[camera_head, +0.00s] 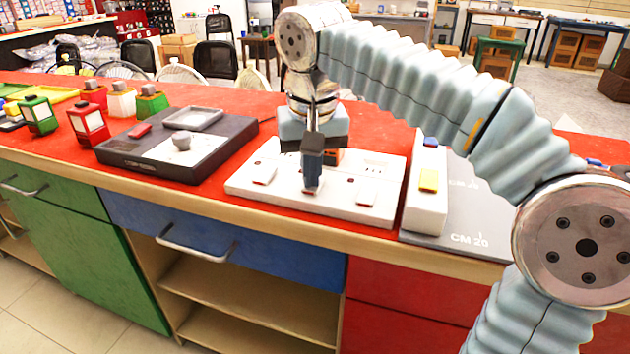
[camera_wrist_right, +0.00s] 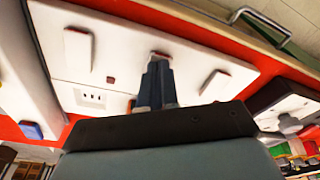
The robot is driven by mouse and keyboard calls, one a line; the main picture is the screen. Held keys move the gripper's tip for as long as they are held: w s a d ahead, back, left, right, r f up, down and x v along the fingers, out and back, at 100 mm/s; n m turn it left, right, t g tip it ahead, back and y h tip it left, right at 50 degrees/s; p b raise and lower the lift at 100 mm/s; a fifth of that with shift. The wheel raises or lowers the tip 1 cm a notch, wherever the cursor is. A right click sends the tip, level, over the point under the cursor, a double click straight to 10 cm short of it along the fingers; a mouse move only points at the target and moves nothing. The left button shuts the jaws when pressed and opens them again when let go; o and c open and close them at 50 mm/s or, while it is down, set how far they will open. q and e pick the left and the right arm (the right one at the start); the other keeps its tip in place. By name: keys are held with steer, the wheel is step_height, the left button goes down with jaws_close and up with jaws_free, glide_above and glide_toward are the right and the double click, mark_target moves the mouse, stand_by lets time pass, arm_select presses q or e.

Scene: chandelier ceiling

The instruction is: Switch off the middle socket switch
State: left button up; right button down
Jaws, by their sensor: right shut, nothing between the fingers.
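The white socket panel (camera_head: 335,203) lies on the red counter, with three rocker switches along its front side. The left switch (camera_head: 264,174) and right switch (camera_head: 366,193) are in plain sight. My right gripper (camera_head: 312,186) is shut and empty, pointing down over the middle of the panel, and covers the middle switch in the head view. In the right wrist view the fingertips (camera_wrist_right: 158,62) are at the middle switch (camera_wrist_right: 160,53), and only its edge shows past them. I cannot tell whether they touch it. My left gripper is not in view.
A dark grey box (camera_head: 150,166) with a knob stands left of the panel. Small lantern-like objects (camera_head: 88,123) stand farther left. The counter's front strip is clear.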

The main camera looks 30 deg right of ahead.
steer(key=shift+r+p, duration=1.95)
steer(key=shift+r, duration=1.55)
